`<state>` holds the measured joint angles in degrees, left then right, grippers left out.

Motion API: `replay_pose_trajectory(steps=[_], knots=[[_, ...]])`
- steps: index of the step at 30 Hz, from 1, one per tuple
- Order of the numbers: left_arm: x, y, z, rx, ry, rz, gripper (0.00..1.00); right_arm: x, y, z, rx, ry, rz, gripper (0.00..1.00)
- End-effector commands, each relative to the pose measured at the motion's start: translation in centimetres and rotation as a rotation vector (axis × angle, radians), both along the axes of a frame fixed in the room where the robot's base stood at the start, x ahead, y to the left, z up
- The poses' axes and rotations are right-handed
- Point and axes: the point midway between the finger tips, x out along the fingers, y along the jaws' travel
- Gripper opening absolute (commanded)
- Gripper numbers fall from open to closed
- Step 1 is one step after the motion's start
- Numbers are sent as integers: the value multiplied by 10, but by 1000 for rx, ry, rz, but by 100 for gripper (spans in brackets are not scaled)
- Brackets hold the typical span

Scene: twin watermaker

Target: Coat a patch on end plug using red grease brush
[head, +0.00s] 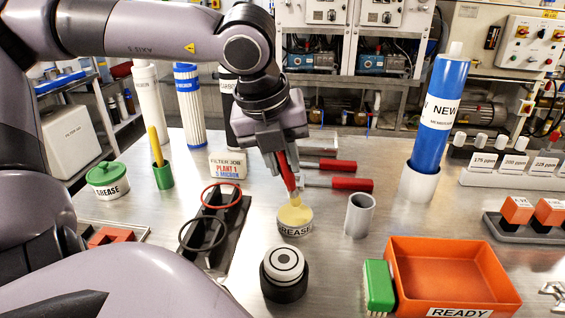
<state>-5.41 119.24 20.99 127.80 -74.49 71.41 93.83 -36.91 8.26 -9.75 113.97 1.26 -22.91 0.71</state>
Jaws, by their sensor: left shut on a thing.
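My left gripper (284,149) comes in from the upper left and is shut on the red grease brush (288,172), held roughly upright with its tip down. The brush's lower end is in or right at the yellow grease in the open grease tub (295,229); I cannot tell how deep. The end plug (284,266), white-topped with a dark ring mark, sits in a black round holder just in front of the tub. The patch on it cannot be made out clearly. My right gripper is not in view.
A grey cup (359,215) and an orange READY bin (450,275) with a green brush (378,286) stand to the right. Red-handled tools (338,184) lie behind.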

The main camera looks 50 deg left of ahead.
Motion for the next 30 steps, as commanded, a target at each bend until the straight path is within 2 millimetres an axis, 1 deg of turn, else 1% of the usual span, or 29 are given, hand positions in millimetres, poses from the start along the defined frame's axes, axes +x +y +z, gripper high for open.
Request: replay_pose_trajectory(steps=[1,15,19,30], knots=[[0,0,7,1,-4,0,0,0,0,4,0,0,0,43],[1,0,44,1,-5,-1,0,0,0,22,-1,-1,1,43],[1,0,47,1,-5,-1,0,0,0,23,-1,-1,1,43],[1,0,46,1,-5,-1,0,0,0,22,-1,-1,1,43]])
